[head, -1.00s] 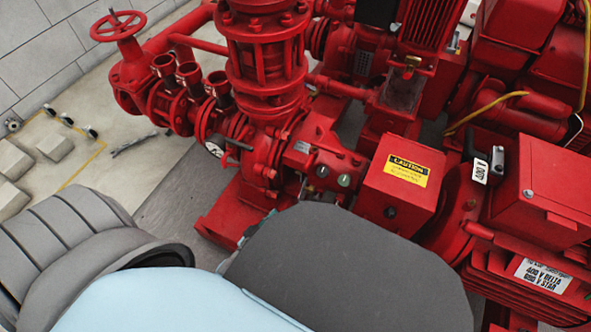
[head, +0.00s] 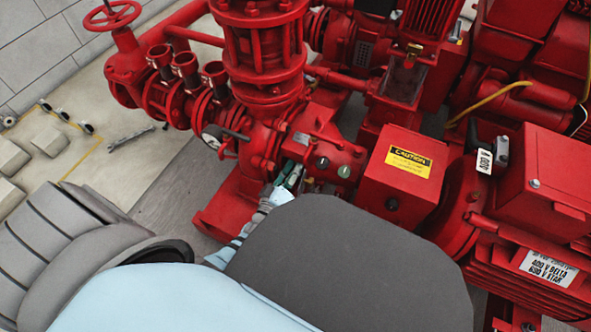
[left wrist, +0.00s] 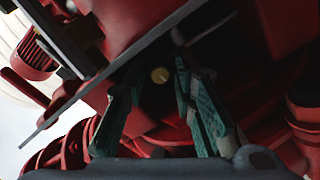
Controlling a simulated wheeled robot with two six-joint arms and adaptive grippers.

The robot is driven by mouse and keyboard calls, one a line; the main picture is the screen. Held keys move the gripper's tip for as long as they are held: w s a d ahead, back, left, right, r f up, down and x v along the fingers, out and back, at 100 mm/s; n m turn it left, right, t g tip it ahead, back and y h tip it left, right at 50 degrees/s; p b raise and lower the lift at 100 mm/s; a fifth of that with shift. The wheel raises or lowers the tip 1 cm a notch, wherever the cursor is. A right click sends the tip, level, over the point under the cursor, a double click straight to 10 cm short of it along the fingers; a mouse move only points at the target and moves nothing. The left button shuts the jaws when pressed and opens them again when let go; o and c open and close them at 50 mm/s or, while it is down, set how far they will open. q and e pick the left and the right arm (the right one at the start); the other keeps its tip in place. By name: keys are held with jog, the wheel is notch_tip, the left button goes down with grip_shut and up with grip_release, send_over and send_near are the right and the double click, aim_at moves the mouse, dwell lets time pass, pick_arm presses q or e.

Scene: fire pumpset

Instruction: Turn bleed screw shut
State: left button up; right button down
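My left gripper (head: 290,180) shows partly in the head view, with green and grey fingers close below the red pump casing (head: 262,150). The rest of it is hidden behind my own dark arm part. In the left wrist view its two green fingers (left wrist: 157,84) stand apart with a gap between them. A small round brass-coloured head, which looks like the bleed screw (left wrist: 160,75), shows in that gap against dark shadow. I cannot tell how far beyond the fingertips it is; no contact is clear. The screw cannot be made out in the head view. My right gripper is not in view.
A red box with a yellow caution label (head: 410,162) stands right of the gripper. In the left wrist view a thin grey plate edge (left wrist: 110,72) runs diagonally near the fingers.

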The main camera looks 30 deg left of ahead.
pick_arm(q)
jog(key=shift+w, duration=0.25)
jog(key=shift+c, duration=0.5)
grip_shut()
jog(key=shift+m, duration=3.5)
jog(key=shift+f, duration=0.1)
